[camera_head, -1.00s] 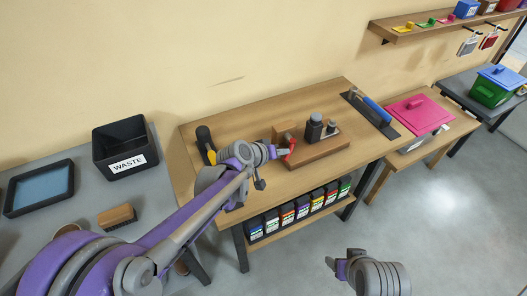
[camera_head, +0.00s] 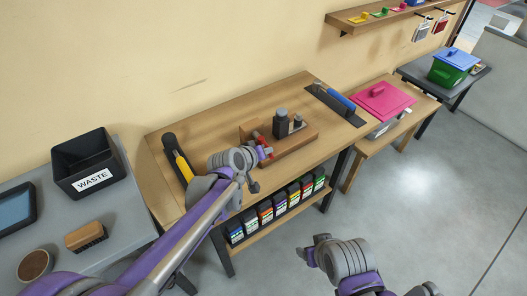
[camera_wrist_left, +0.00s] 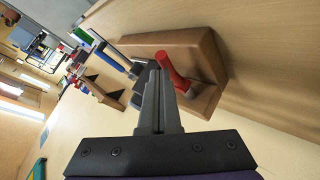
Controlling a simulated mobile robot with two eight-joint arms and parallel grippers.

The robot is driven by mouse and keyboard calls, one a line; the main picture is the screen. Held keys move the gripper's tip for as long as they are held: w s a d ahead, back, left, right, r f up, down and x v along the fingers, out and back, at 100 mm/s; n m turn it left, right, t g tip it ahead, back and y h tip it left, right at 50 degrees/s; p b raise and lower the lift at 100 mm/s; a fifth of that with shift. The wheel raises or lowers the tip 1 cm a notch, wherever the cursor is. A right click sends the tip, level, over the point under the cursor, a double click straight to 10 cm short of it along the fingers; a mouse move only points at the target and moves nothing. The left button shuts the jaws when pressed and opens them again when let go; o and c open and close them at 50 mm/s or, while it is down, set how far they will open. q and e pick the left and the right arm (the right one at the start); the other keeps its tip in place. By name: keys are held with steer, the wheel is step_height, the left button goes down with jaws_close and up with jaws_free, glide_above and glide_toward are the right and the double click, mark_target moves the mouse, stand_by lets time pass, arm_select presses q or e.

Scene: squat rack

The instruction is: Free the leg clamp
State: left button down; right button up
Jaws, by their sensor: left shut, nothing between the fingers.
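The clamp is a wooden block (camera_head: 298,140) on the bench, with a dark upright post (camera_head: 281,123) and a red lever handle (camera_head: 262,140) at its left end. My left gripper (camera_head: 264,154) is at the near left side of the block, close to the handle and partly covering it. In the left wrist view the left fingers (camera_wrist_left: 158,95) are shut and empty. The red handle (camera_wrist_left: 174,72) stands just right of the fingertips there, above the block (camera_wrist_left: 200,50); contact cannot be told. My right gripper (camera_head: 308,253) is low in front of the bench, its jaws unclear.
A WASTE bin (camera_head: 92,160) is left, a pink-lidded box (camera_head: 383,100) right. Floor ahead is clear.

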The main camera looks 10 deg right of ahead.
stand_by(0.7)
arm_select(q)
steer(key=shift+w+a, duration=0.4)
steer(key=shift+w, duration=0.25)
steer(key=shift+a+r, duration=0.1)
steer(key=shift+r, duration=0.2)
steer(key=s+a+r+p, duration=0.2)
steer(key=s+a+r, duration=0.1)
steer(key=s+r, duration=0.5)
steer(key=shift+s+a+r, duration=0.25)
steer(key=shift+s+a, duration=0.05)
steer(key=shift+a, duration=0.05)
arm_select(e)
steer(key=r, duration=0.1)
steer(key=a+r, duration=0.1)
steer(key=shift+s+a+r, duration=0.1)
steer(key=shift+a+r, duration=0.2)
steer(key=shift+r, duration=0.05)
arm_select(q)
steer(key=shift+a, duration=0.1)
